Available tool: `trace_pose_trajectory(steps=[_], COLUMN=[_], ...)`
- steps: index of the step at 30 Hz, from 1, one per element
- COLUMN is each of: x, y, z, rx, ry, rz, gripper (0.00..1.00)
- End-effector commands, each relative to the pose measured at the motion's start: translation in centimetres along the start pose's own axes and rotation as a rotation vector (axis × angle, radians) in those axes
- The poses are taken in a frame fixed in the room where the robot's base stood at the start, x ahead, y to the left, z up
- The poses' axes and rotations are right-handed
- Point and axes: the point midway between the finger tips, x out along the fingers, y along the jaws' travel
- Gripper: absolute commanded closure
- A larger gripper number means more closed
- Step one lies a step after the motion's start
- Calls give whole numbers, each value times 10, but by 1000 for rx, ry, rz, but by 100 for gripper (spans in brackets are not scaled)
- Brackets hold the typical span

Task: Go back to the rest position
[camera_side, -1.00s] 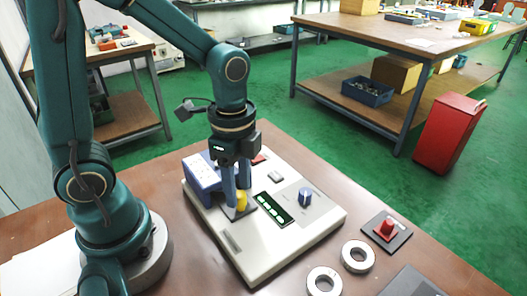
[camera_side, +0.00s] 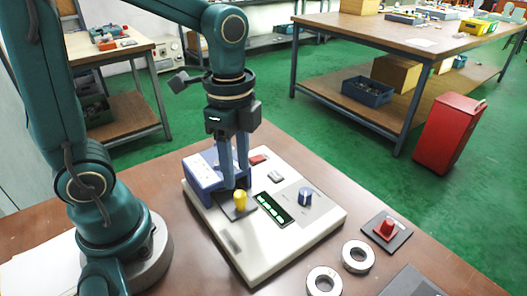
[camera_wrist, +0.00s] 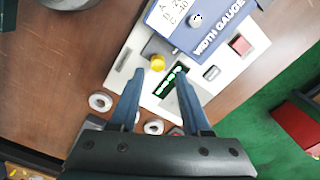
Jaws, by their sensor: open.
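My gripper (camera_side: 236,172) is open and empty in the side view, above the white panel (camera_side: 262,246) on the brown table. It hangs above and behind the yellow knob (camera_side: 239,200), apart from it. In the wrist view my gripper (camera_wrist: 160,90) has its two blue fingers spread wide, with the green display (camera_wrist: 172,82) between them and the yellow knob (camera_wrist: 157,63) just beyond the left fingertip. The blue width gauge (camera_side: 203,172) stands at the panel's back left, partly behind my gripper.
Two metal rings (camera_side: 357,257) (camera_side: 324,281) lie on the table at the front right. A red button on a dark plate (camera_side: 386,232) is beside them. The panel also carries a blue knob (camera_side: 305,196). The air above the panel is clear.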

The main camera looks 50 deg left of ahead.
Motion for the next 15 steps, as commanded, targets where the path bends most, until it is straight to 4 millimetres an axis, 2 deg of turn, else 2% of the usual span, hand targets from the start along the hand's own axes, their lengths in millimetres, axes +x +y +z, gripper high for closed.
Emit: trace_pose_trajectory(steps=[5,8,15], x=[-18,-32,-51], y=[2,8,31], z=[1,4,17], rx=[-1,-72,-481], ry=[45,94,279], rz=[-78,-152,-289], gripper=[52,52,52])
